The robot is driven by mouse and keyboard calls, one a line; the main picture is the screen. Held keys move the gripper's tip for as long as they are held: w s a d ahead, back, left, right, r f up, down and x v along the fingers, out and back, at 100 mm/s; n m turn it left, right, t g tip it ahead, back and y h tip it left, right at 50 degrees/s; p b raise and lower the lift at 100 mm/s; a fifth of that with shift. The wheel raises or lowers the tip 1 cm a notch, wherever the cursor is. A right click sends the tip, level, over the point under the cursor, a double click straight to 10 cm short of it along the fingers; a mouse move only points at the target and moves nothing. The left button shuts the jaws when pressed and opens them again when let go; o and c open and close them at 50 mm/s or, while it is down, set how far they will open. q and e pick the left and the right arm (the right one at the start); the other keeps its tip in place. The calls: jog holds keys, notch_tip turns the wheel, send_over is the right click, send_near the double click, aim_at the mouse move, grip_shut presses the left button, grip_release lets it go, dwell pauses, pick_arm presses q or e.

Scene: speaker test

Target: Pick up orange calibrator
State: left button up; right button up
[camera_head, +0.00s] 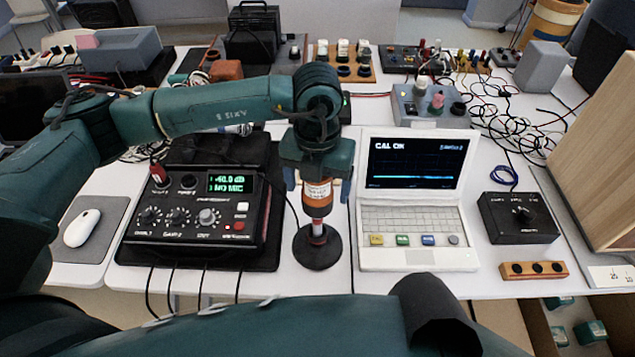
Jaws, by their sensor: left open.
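The orange calibrator (317,209) is a small upright cylinder with a pale label. It stands above a round black base (317,248), on a short pale and reddish stem. My left gripper (318,186) points down over it from above. Its two fingers are open, one on each side of the calibrator's upper part. Whether either finger touches it I cannot tell. The calibrator's top is hidden under the gripper. My right gripper is not in view.
A black meter box (200,210) showing "NO MIC" stands close left. An open white laptop (415,215) showing "CAL OK" stands close right. A thin cable passes left of the calibrator.

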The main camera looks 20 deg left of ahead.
pick_arm(q)
jog(key=shift+c, duration=0.5)
jog(key=c, duration=1.2)
notch_tip(320, 180, up, 10)
jog(key=shift+b, duration=0.85)
jog(key=shift+c, duration=0.2)
